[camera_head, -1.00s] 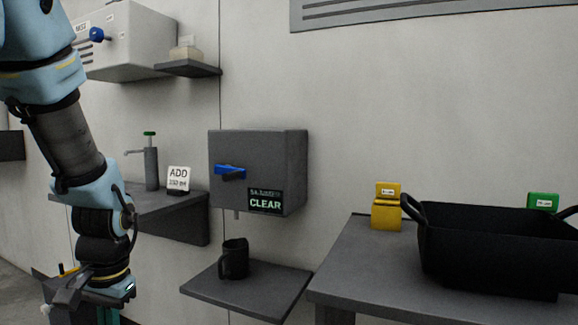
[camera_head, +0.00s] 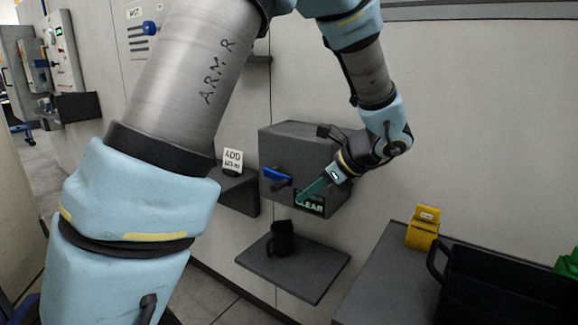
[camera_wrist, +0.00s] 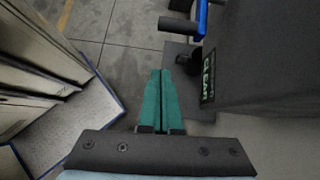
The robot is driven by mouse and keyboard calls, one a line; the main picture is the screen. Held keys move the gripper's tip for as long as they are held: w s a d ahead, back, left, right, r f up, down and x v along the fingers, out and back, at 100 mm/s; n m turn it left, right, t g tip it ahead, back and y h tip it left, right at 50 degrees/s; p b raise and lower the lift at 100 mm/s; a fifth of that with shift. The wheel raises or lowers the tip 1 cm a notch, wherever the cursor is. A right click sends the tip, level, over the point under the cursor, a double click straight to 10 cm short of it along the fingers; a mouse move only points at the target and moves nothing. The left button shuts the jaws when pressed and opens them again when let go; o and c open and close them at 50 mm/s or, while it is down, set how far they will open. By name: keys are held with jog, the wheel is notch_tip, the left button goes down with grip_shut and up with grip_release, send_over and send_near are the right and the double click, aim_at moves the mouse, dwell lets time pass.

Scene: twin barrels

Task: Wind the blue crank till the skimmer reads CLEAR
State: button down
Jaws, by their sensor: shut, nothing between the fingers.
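The skimmer is a dark grey wall box (camera_head: 284,150) with a blue crank (camera_head: 277,175) on its front; both also show in the wrist view, the box (camera_wrist: 262,60) at right and the crank (camera_wrist: 201,18) at the top. The display (camera_head: 312,204) at its lower right reads CLEAR, partly covered by my gripper. My gripper (camera_head: 303,199) has green fingers, shut and empty, in front of the display and to the right of the crank. In the wrist view the fingertips (camera_wrist: 160,72) sit left of the box, apart from the crank.
A black mug (camera_head: 281,240) stands on a small shelf (camera_head: 315,272) below the box. A yellow block (camera_head: 422,230) and a black bin (camera_head: 500,285) are on the table at right.

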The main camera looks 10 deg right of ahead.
aim_at(282, 187)
jog(key=w+a+f+p, duration=0.1)
jog(key=w+a+p, duration=0.1)
jog(key=w+a, duration=0.2)
jog(key=shift+w+f+m+t, duration=0.3)
jog(key=shift+w+f+m, duration=0.1)
jog(key=shift+w, duration=0.35)
jog(key=shift+r+p, duration=1.1)
jog(key=shift+p, duration=0.05)
jog(key=shift+f, duration=0.25)
